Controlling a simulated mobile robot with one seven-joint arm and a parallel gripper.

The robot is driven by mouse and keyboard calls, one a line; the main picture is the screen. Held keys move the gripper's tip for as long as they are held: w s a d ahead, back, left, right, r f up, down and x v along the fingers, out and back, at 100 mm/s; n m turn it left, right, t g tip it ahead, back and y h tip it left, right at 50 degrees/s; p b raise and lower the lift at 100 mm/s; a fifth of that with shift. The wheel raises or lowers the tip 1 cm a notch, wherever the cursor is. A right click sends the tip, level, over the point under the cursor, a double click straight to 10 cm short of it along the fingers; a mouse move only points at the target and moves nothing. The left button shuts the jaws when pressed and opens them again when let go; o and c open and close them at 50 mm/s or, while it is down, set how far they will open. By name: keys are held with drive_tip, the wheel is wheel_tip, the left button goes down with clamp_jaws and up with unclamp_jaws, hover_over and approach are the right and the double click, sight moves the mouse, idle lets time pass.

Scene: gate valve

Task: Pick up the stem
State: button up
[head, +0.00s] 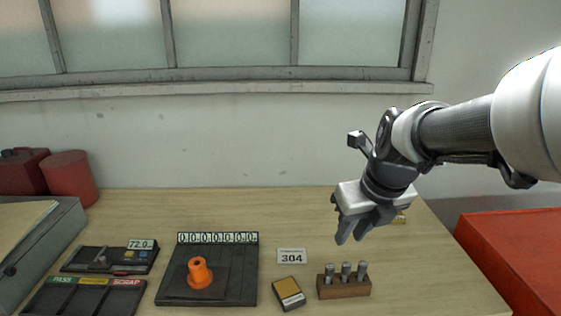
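No part is labelled as the stem. Three short grey metal pins (346,270) stand upright in a small wooden block (344,290) at the front right of the table. An orange flanged part (200,274) with a hole in its top sits on a dark plate (240,290) left of centre. My gripper (350,238) hangs above and behind the wooden block, pointing down, apart from the pins. Its fingers are spread with nothing visible between them.
A device reading 72.0 (110,258) and a PASS/SCRAP tray (85,297) are at left. A red box (515,255) stands right of the table. The back middle is clear.

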drive_tip(key=b, duration=0.2)
hover_over(331, 267)
drive_tip(key=s, duration=0.2)
wheel_tip(331, 267, down, 11)
drive_tip(key=x, duration=0.2)
drive_tip(key=b+x, duration=0.1)
drive_tip(key=x, duration=0.1)
drive_tip(key=shift+w+d+f+b, duration=0.1)
drive_tip(key=shift+d+f+b, duration=0.1)
drive_tip(key=shift+f+b, duration=0.15)
clamp_jaws()
